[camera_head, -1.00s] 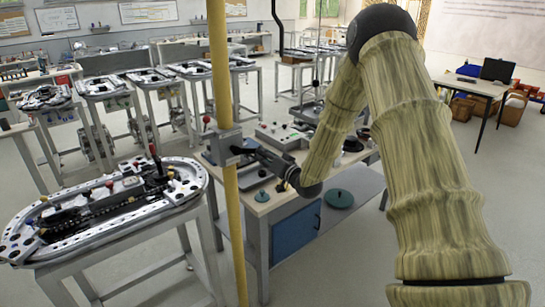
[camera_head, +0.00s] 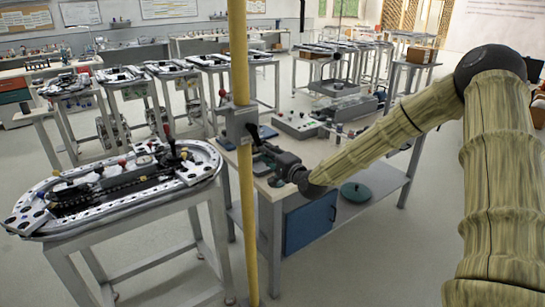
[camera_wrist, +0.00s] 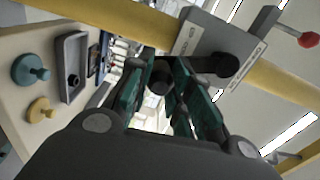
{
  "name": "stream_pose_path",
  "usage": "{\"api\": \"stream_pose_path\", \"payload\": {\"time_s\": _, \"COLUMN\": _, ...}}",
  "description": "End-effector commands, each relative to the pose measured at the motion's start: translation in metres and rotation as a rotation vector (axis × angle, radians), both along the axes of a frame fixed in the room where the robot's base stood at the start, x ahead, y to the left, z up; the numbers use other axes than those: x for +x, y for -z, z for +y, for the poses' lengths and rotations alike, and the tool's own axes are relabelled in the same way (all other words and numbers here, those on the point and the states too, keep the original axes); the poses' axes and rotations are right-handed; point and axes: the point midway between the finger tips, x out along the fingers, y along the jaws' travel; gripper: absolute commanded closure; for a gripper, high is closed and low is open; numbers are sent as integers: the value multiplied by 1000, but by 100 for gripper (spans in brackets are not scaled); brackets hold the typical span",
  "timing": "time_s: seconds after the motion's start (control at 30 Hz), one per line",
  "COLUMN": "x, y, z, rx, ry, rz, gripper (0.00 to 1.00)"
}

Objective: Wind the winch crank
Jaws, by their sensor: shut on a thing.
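The winch is a grey box (camera_head: 240,124) clamped on an upright yellow pole (camera_head: 240,50). It also shows in the wrist view (camera_wrist: 200,35), with lettered plates on its face. A dark crank arm (camera_wrist: 215,65) runs from the winch to a dark round grip (camera_wrist: 160,76). My gripper (camera_wrist: 160,88) is shut on this grip, with a teal-padded finger on each side. In the head view my gripper (camera_head: 265,154) is just right of and below the winch box. The fingers partly hide the crank there.
A red-knobbed lever (camera_wrist: 308,40) sticks out from the winch. An oval ring track (camera_head: 30,215) on a stand is at left. A workbench (camera_head: 275,195) with a blue cabinet and devices lies behind my gripper. Bare floor shows in front.

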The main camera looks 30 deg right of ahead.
Motion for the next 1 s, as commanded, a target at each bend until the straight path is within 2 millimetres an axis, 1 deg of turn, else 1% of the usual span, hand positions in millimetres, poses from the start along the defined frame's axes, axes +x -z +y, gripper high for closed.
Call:
{"api": "stream_pose_path", "payload": {"time_s": 0.03, "x": -2, "y": 8, "z": 3, "rx": 30, "ry": -2, "rz": 11, "gripper": 100}}
{"api": "stream_pose_path", "payload": {"time_s": 0.3, "x": -4, "y": 9, "z": 11, "rx": 131, "ry": -1, "rz": 28, "gripper": 100}}
{"api": "stream_pose_path", "payload": {"time_s": 0.87, "x": -4, "y": 9, "z": 14, "rx": 159, "ry": -2, "rz": 36, "gripper": 100}}
{"api": "stream_pose_path", "payload": {"time_s": 0.9, "x": -4, "y": 9, "z": 14, "rx": 159, "ry": -2, "rz": 36, "gripper": 76}}
{"api": "stream_pose_path", "payload": {"time_s": 0.97, "x": -4, "y": 9, "z": 14, "rx": 159, "ry": -2, "rz": 36, "gripper": 65}}
{"api": "stream_pose_path", "payload": {"time_s": 1.0, "x": -4, "y": 8, "z": 14, "rx": 160, "ry": -2, "rz": 35, "gripper": 58}}
